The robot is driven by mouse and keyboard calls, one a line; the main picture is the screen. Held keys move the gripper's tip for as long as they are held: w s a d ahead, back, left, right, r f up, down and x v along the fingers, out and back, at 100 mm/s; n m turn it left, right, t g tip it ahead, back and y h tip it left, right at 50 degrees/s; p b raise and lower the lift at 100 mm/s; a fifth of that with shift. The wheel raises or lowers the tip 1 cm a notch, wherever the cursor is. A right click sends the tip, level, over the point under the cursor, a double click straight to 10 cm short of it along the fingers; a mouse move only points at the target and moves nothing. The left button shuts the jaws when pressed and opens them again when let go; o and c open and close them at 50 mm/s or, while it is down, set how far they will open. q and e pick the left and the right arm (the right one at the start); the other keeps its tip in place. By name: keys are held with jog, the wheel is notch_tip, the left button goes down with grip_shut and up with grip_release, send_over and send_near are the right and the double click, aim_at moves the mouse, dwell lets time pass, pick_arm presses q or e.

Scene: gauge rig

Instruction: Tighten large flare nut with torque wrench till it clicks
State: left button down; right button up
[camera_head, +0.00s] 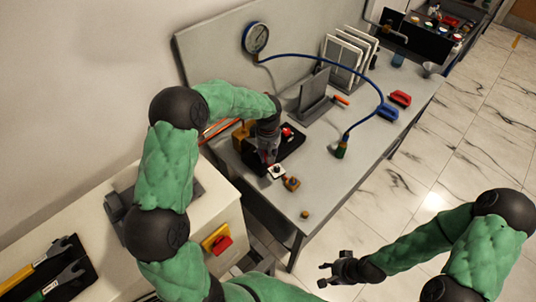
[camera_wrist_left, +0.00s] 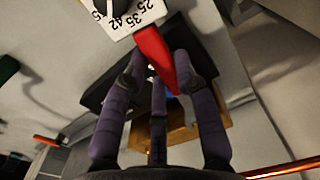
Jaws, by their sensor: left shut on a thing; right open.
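My left gripper (camera_head: 268,154) points down over the black tray at the near end of the workbench. In the left wrist view, its dark fingers (camera_wrist_left: 160,75) are closed around a red handle (camera_wrist_left: 153,48); whether this is the torque wrench I cannot tell. My right gripper (camera_head: 338,271) is open and empty above the floor, away from the bench. I cannot make out the large flare nut clearly.
A white block (camera_head: 276,172) with a dark knob shows numbers in the left wrist view (camera_wrist_left: 137,18). Red (camera_head: 400,98) and blue (camera_head: 388,113) items lie at the right edge. Wrenches (camera_head: 48,268) lie on the near-left cabinet.

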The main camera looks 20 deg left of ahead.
pick_arm(q)
jog(key=shift+w+a, duration=0.1)
dwell(0.3)
jog(key=shift+w+a, duration=0.65)
jog(key=shift+a, duration=0.25)
jog(key=shift+w+a, duration=0.55)
jog(key=shift+a, duration=0.3)
dwell(1.7)
jog(key=c, duration=1.8)
grip_release()
grip_shut()
jog(key=shift+s+a, duration=0.1)
